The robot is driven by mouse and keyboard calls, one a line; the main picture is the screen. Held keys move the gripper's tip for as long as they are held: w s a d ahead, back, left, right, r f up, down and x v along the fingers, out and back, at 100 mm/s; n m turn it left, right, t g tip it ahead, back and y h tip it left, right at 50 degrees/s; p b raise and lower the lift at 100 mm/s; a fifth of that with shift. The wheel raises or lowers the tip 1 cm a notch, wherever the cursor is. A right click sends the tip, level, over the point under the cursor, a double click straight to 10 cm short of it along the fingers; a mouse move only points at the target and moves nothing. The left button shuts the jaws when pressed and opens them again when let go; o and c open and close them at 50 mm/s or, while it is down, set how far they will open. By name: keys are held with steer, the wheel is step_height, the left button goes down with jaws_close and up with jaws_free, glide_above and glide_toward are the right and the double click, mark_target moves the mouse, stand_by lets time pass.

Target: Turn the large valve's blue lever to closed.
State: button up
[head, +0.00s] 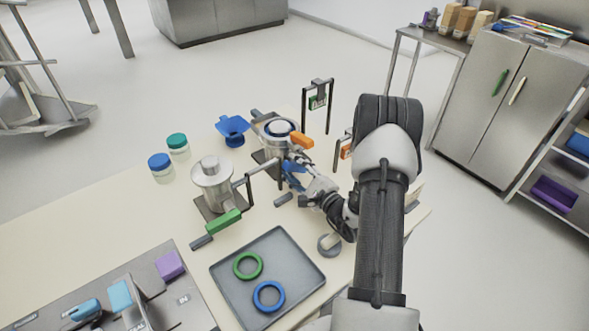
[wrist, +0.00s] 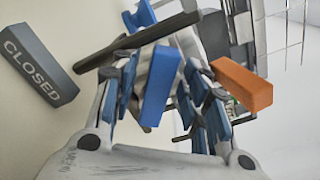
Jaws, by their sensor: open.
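The large valve's blue lever (wrist: 161,86) stands between the spread fingers of my gripper (wrist: 165,98) in the wrist view. Whether either finger touches it I cannot tell. A grey block lettered CLOSED (wrist: 36,64) lies to the left of the lever, apart from it. In the head view my gripper (head: 300,177) is open beside the steel vessel with a blue ring (head: 278,130), at its near side. The lever is mostly hidden there by my gripper.
An orange block (wrist: 242,84) is close right of my fingers. A second steel vessel (head: 212,176) with a green lever (head: 224,222) stands to the left. A grey tray (head: 291,250) holds green and blue rings. Blue-lidded (head: 160,163) and green-lidded (head: 177,143) jars stand behind.

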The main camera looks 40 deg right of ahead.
steer(key=shift+s, duration=0.1)
steer(key=s, duration=1.1)
steer(key=shift+s+d, duration=0.2)
steer(key=shift+s, duration=0.2)
steer(key=shift+c, duration=0.2)
